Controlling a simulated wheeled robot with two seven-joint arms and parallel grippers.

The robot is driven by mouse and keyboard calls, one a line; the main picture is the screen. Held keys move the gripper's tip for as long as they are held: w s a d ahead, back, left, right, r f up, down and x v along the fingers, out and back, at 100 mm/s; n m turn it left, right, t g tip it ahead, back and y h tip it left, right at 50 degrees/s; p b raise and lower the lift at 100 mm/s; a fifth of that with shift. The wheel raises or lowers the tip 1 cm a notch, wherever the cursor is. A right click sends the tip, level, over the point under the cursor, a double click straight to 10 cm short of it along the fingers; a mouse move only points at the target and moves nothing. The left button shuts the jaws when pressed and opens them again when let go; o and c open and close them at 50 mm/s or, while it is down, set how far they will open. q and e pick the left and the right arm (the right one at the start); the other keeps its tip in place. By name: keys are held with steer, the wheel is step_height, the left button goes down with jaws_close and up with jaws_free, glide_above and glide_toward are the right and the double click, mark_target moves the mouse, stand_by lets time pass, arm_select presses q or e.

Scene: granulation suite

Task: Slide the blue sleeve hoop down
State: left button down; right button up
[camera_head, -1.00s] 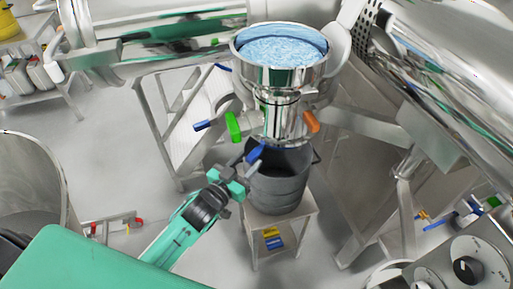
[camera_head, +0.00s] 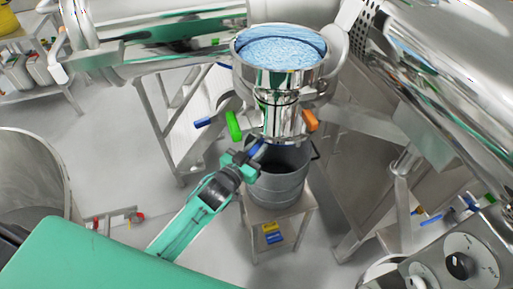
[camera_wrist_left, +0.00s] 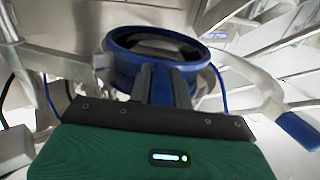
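The blue sleeve hoop (camera_wrist_left: 118,62) shows in the left wrist view as a blue ring around a dark round opening. In the head view only a small blue part (camera_head: 258,149) of it shows, below the steel outlet and above the grey bucket (camera_head: 277,183). My left gripper (camera_head: 252,157) reaches up from the lower left to this blue part. In the wrist view its two dark fingers (camera_wrist_left: 161,86) stand at the near side of the ring, with blue between them. Whether they press on it cannot be told. My right gripper is not in view.
A steel bowl of pale blue material (camera_head: 281,52) stands above the outlet. Green (camera_head: 234,126), orange (camera_head: 310,120) and blue (camera_head: 203,122) handles stick out around it. The bucket stands on a small steel stand (camera_head: 287,225). Large steel machinery fills the right side.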

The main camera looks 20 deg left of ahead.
arm_select(q)
step_height(320, 180, down, 10)
steer(key=b, duration=0.6)
steer(key=shift+f, duration=0.25)
steer(key=shift+s+f, duration=0.1)
steer(key=c, duration=1.3)
jaws_free()
steer(key=b+v, duration=0.3)
steer(key=v, duration=1)
steer(key=shift+s+a, duration=0.1)
steer(key=shift+s, duration=0.2)
